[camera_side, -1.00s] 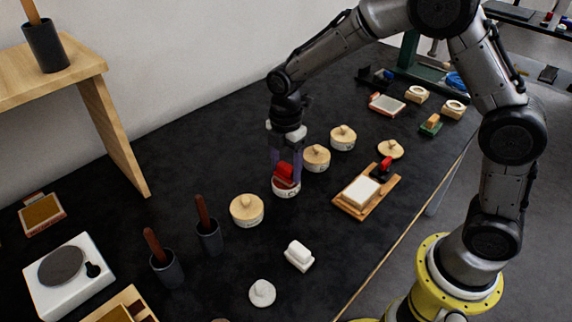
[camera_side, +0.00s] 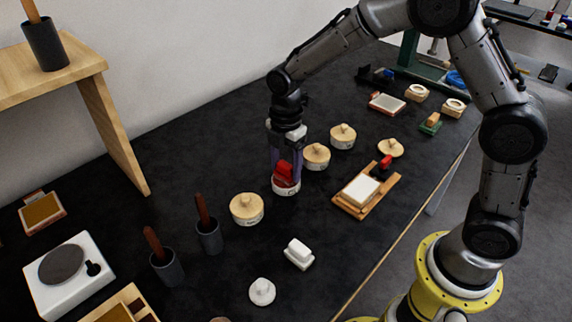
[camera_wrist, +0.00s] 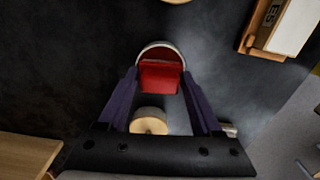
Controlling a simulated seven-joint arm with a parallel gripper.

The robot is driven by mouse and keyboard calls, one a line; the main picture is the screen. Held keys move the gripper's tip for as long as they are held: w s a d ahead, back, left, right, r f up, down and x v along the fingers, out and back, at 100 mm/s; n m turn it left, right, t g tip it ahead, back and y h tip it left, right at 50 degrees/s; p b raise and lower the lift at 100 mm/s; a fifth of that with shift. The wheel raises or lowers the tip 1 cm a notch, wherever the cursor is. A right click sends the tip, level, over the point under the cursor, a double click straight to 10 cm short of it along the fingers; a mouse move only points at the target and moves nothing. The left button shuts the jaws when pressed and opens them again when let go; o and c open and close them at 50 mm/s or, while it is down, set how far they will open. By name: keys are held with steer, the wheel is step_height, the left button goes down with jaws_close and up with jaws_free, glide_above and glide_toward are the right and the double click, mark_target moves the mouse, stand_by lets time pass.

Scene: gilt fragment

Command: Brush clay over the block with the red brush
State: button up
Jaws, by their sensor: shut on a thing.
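My gripper (camera_side: 285,160) points down and is shut on the red brush (camera_side: 286,174). The red brush also shows between the fingers in the wrist view (camera_wrist: 160,75). The brush's lower end is at the mouth of an open white pot (camera_side: 287,188), whose rim shows in the wrist view (camera_wrist: 157,45); its contents and the brush tip are hidden. The pale block (camera_side: 361,189) lies flat on a wooden board (camera_side: 348,207) to the right of the pot, with a red and black part at its far end. The block's edge shows at upper right in the wrist view (camera_wrist: 298,25).
Lidded pots stand close by, one to the left (camera_side: 247,208) and two behind (camera_side: 316,156). A loose wooden lid (camera_side: 390,148) lies behind the board. A white block-shaped item (camera_side: 299,254) lies in front. The table between pot and board is clear.

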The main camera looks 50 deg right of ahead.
mark_target(286, 164)
steer(key=shift+f, duration=0.1)
steer(key=shift+r, duration=3.6)
